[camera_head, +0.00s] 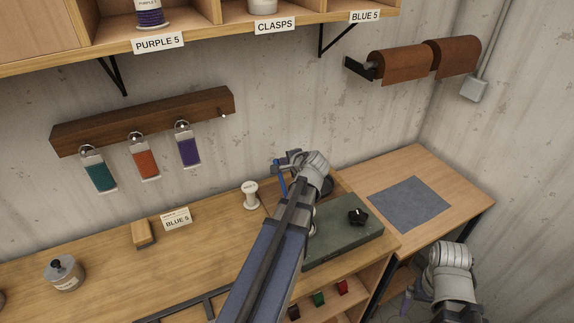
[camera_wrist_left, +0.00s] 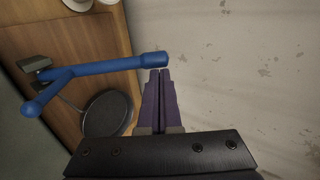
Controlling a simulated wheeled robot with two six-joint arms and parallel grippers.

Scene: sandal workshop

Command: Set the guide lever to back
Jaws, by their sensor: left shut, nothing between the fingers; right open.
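The guide lever is a blue bar with a thick rounded end. In the left wrist view the blue lever (camera_wrist_left: 105,67) runs across the upper part, with a second blue arm branching to the lower left. In the head view a short piece of the blue lever (camera_head: 281,178) shows beside my left gripper (camera_head: 280,163). My left gripper's purple fingers (camera_wrist_left: 158,75) are shut and empty, with their tips at the lever's thick end; I cannot tell whether they touch. My right gripper (camera_head: 408,300) is at the lower right, away from the lever, its fingers partly seen.
A green block (camera_head: 345,235) with a black knob (camera_head: 357,216) sits right of my left arm, which hides part of the bench. A white spool (camera_head: 251,194) stands left of the lever. A dark round disc (camera_wrist_left: 107,113) lies below it. A grey mat (camera_head: 410,204) lies right.

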